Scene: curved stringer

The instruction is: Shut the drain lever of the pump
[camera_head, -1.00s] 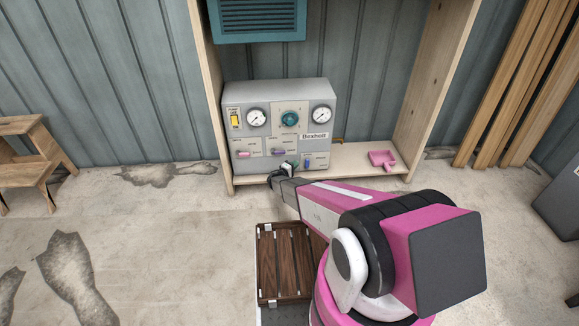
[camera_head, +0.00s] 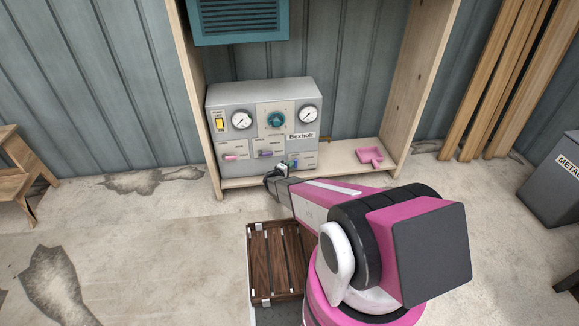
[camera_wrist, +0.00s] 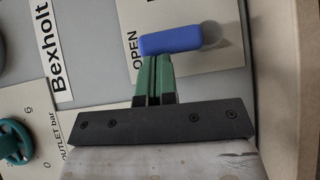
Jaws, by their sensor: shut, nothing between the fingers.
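The grey pump (camera_head: 262,96) marked Bexholt stands on a wooden shelf. Its front has a pink lever (camera_head: 232,157), a purple lever (camera_head: 266,153) and a blue lever (camera_head: 294,163). The lever names are too small to read in the head view, so I cannot tell which is marked drain. In the wrist view the blue lever (camera_wrist: 182,38) lies crosswise beside the word OPEN. My gripper (camera_wrist: 155,58) is shut and empty, its green fingertips right at the left part of the blue lever. I cannot tell whether they touch. The gripper is partly hidden by my arm in the head view.
A teal outlet knob (camera_head: 275,119) and two gauges sit higher on the pump. A pink scoop-like tray (camera_head: 369,157) lies on the shelf to the right. Wooden uprights flank the shelf. A slatted brown crate (camera_head: 262,262) is on the floor by my arm.

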